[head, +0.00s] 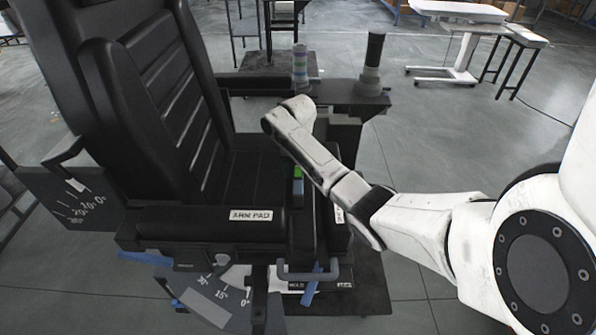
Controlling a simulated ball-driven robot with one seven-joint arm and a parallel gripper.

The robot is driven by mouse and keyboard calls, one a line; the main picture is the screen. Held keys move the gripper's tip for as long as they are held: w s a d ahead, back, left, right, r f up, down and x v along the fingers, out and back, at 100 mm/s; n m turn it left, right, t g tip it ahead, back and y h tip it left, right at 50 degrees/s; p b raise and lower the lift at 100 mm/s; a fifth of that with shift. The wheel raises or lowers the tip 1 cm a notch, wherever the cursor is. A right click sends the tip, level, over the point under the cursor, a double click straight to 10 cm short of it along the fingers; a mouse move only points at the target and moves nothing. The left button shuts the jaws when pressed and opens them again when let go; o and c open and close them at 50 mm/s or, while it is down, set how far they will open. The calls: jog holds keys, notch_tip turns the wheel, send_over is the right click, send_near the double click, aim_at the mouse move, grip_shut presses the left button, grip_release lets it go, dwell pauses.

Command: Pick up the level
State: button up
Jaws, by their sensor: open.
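A small narrow object with a bright green top and a dull grey body (298,183) is at the inner side of the chair's arm pad in the head view. It may be the level, but it is too small to be sure. My white arm comes in from the right and passes close beside it in the picture. The arm bends at a dark joint and rises to a white end section beyond the object. My gripper's fingers do not show, so their place relative to the object is hidden.
A black padded chair (165,95) fills the left, with a labelled arm pad (205,222) and angle-scale plates (215,300). Behind my arm, a striped cylinder (300,65) and a dark cylinder (373,62) stand on a dark support. Grey floor (470,130) is open at right.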

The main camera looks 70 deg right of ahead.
jog(key=shift+c, duration=0.3)
grip_shut()
dwell(0.3)
